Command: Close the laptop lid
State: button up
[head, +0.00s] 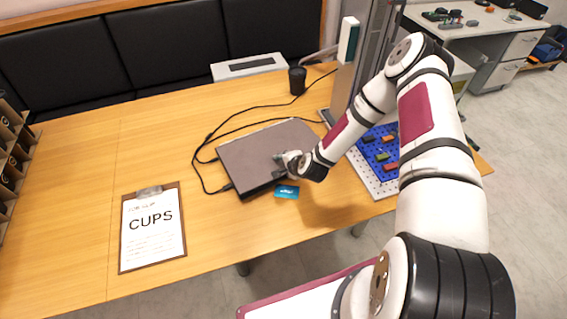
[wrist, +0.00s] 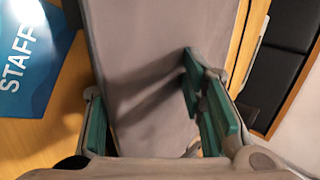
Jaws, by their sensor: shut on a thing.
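The laptop (head: 262,155) lies on the wooden table with its grey-brown lid down over the base. In the head view no screen or keyboard shows; a small gap under the lid cannot be ruled out. My gripper (head: 281,166) is at the laptop's right front part, touching it. In the wrist view the plain grey lid (wrist: 150,45) runs away from me between the green finger pads of my gripper (wrist: 150,108). The gripper is shut on the laptop; the exact contact is partly hidden by the fingers.
A blue staff card (head: 287,191) lies just in front of the laptop. Black cables run behind and left of it. A black cup (head: 297,81) stands at the back. A blue pegboard tray (head: 376,152) is right. A clipboard (head: 152,227) lies left, with clear table around it.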

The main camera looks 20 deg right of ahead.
jog(key=v, duration=0.8)
